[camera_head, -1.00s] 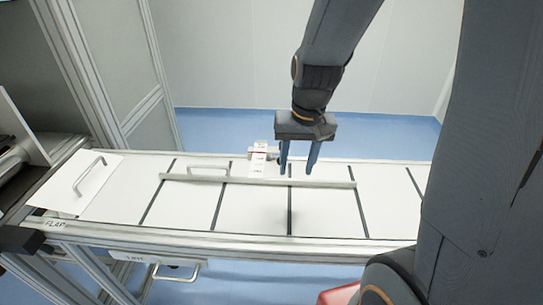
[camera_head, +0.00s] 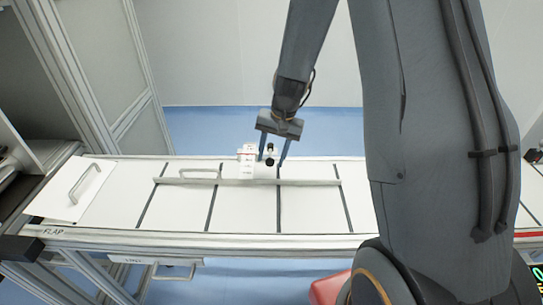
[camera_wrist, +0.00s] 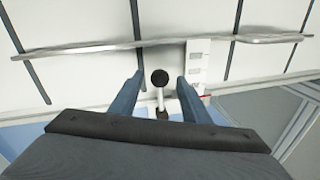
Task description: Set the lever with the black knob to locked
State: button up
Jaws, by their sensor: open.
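The lever with the black knob (camera_wrist: 160,77) stands at the far edge of the white conveyor table. In the wrist view its thin pale shaft (camera_wrist: 160,100) runs from the knob to a dark base. My gripper (camera_head: 270,162) is open, with one finger on each side of the knob; I see no clear contact. In the head view the knob (camera_head: 269,162) shows between the fingers. A white label plate (camera_head: 246,162) with small marked fields is beside the lever, and also in the wrist view (camera_wrist: 196,65). Its text is too small to read.
A long metal rail (camera_head: 250,182) runs across the table panels (camera_head: 180,208) in front of the lever. A flap with a handle (camera_head: 75,190) is at the left end. A drawer-like handle (camera_head: 173,273) is below the front edge.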

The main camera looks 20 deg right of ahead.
jog(key=shift+a+f, duration=0.1)
jog(key=shift+f, duration=0.35)
grip_shut()
